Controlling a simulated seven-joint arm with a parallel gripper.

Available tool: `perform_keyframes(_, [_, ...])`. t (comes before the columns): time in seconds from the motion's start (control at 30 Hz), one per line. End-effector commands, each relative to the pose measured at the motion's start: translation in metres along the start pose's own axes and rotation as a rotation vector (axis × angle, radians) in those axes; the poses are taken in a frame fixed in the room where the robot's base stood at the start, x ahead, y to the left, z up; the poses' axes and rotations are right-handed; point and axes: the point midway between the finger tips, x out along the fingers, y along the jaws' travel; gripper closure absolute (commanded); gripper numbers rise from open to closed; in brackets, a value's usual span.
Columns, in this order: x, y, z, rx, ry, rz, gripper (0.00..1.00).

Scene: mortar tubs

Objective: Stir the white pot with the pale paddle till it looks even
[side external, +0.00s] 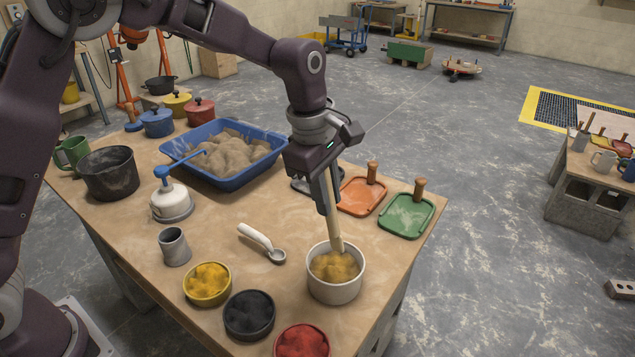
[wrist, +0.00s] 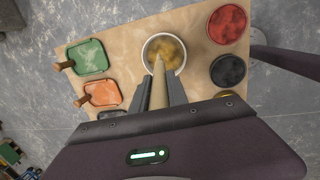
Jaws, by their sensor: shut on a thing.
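The white pot (side external: 335,285) stands on the table near its front right edge, and it also shows in the wrist view (wrist: 146,54). Inside it is a lumpy mix (side external: 335,265) of yellow-brown and greyish patches, uneven in colour. My gripper (side external: 327,205) is above the pot, shut on the pale paddle (side external: 335,226). The paddle slants slightly, and its lower end is down in the mix, where its tip is hidden. In the wrist view the paddle (wrist: 159,88) runs from between the fingers into the pot.
Yellow (side external: 207,284), black (side external: 249,315) and red (side external: 302,342) pigment bowls stand left and in front of the pot. A white scoop (side external: 262,243) lies left of it. Orange (side external: 362,196) and green (side external: 406,215) trays with handles lie behind. A blue tub of sand (side external: 225,180) is further back.

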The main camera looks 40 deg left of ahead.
Motion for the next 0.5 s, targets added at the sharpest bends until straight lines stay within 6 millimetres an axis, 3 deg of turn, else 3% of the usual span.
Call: perform_keyframes(0.5, [0.054, -0.009, -0.006, 0.000, 0.001, -0.001, 1.00])
